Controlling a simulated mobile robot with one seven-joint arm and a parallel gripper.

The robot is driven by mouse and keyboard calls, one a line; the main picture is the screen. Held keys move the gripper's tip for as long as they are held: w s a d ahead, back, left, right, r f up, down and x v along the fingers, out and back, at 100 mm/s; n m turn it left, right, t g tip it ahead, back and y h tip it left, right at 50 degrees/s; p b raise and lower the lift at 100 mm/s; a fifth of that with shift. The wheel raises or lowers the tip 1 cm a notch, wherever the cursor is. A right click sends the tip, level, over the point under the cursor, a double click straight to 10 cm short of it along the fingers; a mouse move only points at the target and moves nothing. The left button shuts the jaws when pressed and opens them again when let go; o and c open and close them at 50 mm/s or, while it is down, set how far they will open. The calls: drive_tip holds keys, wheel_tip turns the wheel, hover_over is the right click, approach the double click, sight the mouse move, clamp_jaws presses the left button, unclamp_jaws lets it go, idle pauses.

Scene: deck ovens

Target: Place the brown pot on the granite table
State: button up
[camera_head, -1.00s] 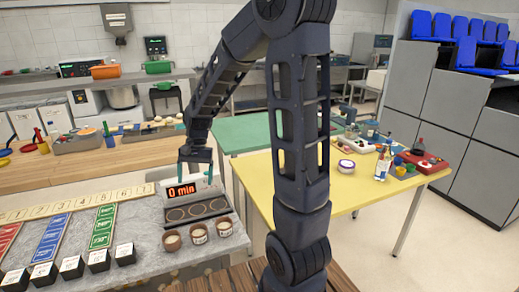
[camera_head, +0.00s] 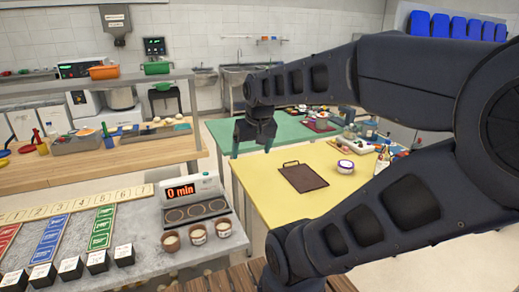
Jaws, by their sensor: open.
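The granite table (camera_head: 145,250) is the grey speckled surface at the lower left. Three small brown cups with pale contents, the left one (camera_head: 171,241), the middle one (camera_head: 197,234) and the right one (camera_head: 223,228), stand in a row at its right front edge. An orange-brown pot (camera_head: 103,72) sits on the shelf at the back left; I cannot tell which of these is the brown pot. My gripper (camera_head: 252,152) is open and empty, pointing down over the area of the green and yellow tables, apart from the cups and the orange-brown pot.
A timer reading "0 min" (camera_head: 182,190) stands behind the cups. A brown tray (camera_head: 303,177) lies on the yellow table (camera_head: 270,205). A green pot (camera_head: 157,67) sits on the shelf. Black boxes (camera_head: 97,260) line the granite table's front. My arm hides the right side.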

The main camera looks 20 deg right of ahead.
drive_tip(key=shift+s+d+r+t, duration=0.15)
drive_tip(key=shift+s+d, duration=0.25)
drive_tip(key=shift+s, duration=0.15)
drive_tip(key=shift+s+d+r+t, duration=0.15)
drive_tip(key=shift+s+d, duration=0.25)
drive_tip(key=shift+s, duration=0.1)
